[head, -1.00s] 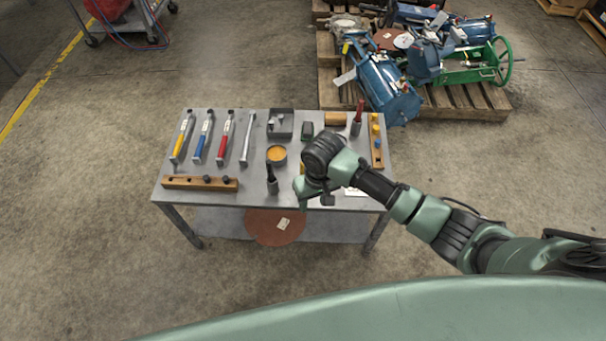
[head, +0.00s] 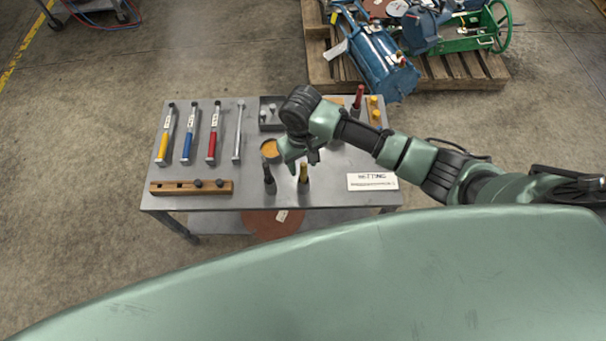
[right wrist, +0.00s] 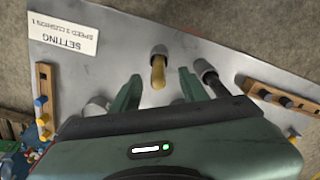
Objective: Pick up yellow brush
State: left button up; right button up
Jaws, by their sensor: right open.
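The yellow brush (head: 303,172) stands handle up in a small grey holder near the front edge of the grey table (head: 330,196). In the right wrist view the yellow handle (right wrist: 158,74) points towards the camera, with the holder's dark ring behind it. My right gripper (head: 298,160) is above the table, just behind the brush in the head view. In the wrist view its two green fingers (right wrist: 159,80) are apart, one on each side of the handle, with clear gaps and nothing held. My left gripper is out of view.
A black-handled brush (head: 269,178) stands in its own holder close on the left. A round tin of orange stuff (head: 270,150), a wooden block with holes (head: 190,188) and a "SETTING" card (head: 372,181) lie around. A red-handled tool (head: 358,97) stands at the back.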

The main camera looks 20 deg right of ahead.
aim_at(304, 171)
notch_tip(304, 171, down, 4)
jog(key=shift+s+d+f, duration=0.1)
jog(key=shift+d, duration=0.05)
jog(key=shift+f, duration=0.2)
grip_shut()
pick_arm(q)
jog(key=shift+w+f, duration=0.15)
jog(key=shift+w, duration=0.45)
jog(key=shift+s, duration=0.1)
